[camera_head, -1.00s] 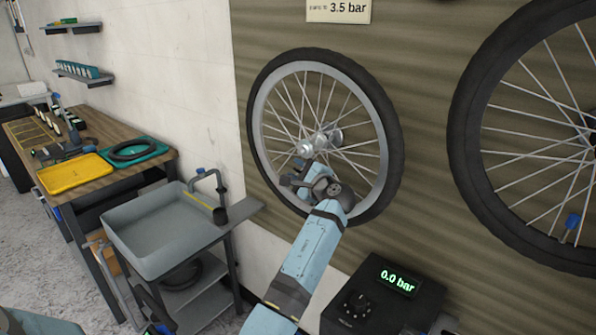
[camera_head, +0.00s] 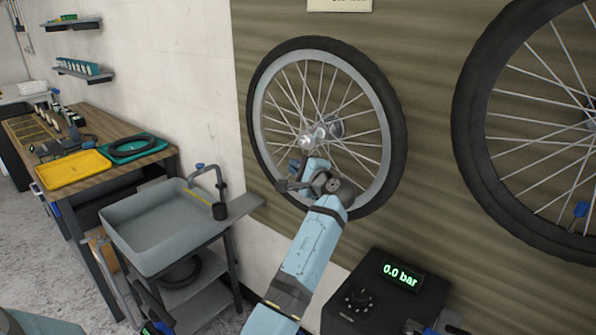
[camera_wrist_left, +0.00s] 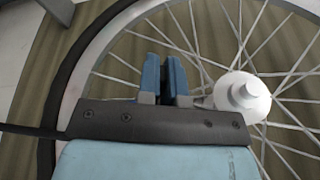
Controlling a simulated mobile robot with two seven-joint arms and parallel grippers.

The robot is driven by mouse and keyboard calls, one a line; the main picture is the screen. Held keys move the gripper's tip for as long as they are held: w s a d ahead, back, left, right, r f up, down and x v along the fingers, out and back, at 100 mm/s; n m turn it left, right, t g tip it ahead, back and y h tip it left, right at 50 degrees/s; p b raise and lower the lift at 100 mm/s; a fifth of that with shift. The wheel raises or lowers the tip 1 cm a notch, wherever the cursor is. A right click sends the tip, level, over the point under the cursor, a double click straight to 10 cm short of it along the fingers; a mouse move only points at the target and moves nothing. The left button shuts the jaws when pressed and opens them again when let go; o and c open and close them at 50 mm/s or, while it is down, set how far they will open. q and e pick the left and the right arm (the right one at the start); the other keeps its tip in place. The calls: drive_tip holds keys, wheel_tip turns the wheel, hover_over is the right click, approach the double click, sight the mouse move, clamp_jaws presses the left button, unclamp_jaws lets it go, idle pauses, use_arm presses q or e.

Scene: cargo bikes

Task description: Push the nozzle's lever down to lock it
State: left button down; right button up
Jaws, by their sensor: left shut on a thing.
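My left gripper (camera_head: 303,168) is in front of the lower part of the left wheel (camera_head: 392,130), below and left of its hub. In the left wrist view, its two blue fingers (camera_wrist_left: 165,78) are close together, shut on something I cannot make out. The pale hub (camera_wrist_left: 243,98) shows just right of the fingers, with spokes behind. I cannot clearly make out the nozzle or its lever in either view. The wheel's lower rim is partly hidden behind my wrist.
A black gauge box (camera_head: 372,300) reading 0.0 bar stands right of my forearm. A second wheel (camera_head: 470,130) hangs at the right. A grey sink (camera_head: 150,255) and a workbench with a yellow tray (camera_head: 72,170) stand at the left.

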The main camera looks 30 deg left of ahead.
use_arm(q)
drive_tip(key=f+n+b, duration=0.1)
drive_tip(key=n+b, duration=0.2)
drive_tip(key=b, duration=0.1)
drive_tip(key=f+n+b, duration=0.1)
drive_tip(key=n+b, duration=0.3)
drive_tip(key=f+n+b, duration=0.2)
drive_tip(key=n+b, duration=0.2)
drive_tip(key=shift+w+d, duration=0.15)
drive_tip(key=shift+w, duration=0.1)
use_arm(e)
drive_tip(key=shift+t+y, duration=0.4)
drive_tip(key=f, duration=0.1)
drive_tip(key=w+a+f, duration=0.1)
drive_tip(key=f, duration=0.3)
drive_tip(key=shift+w+a, duration=0.15)
drive_tip(key=shift+r, duration=0.15)
use_arm(q)
drive_tip(key=c, duration=1.3)
unclamp_jaws()
use_arm(e)
drive_tip(key=shift+f, duration=0.2)
use_arm(q)
drive_tip(key=shift+o, duration=0.2)
